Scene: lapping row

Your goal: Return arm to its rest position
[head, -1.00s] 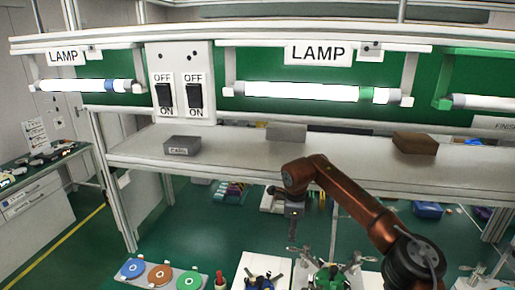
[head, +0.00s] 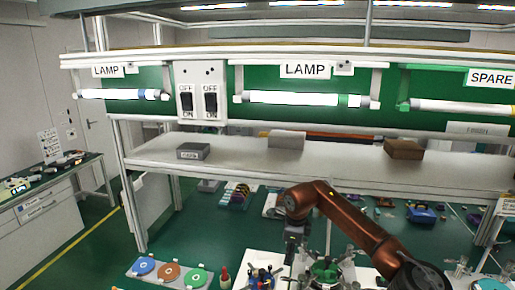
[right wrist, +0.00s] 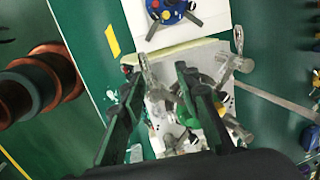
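My right arm (head: 360,222) comes in from the lower right of the head view, bends at a high joint and points down. My right gripper (head: 292,255) hangs over the front of the green bench, near a fixture with metal clamps and a green part (head: 325,270). In the right wrist view the dark fingers of the gripper (right wrist: 162,85) stand apart with nothing held between them. The clamped fixture (right wrist: 165,115) shows beneath and between them. My left gripper is not in view.
A shelf (head: 345,165) with grey and brown blocks crosses behind my arm, under lit lamps and two switches (head: 198,90). Blue, orange and green discs (head: 168,271) lie at the front left. A blue knobbed part (right wrist: 172,8) is beyond the fixture.

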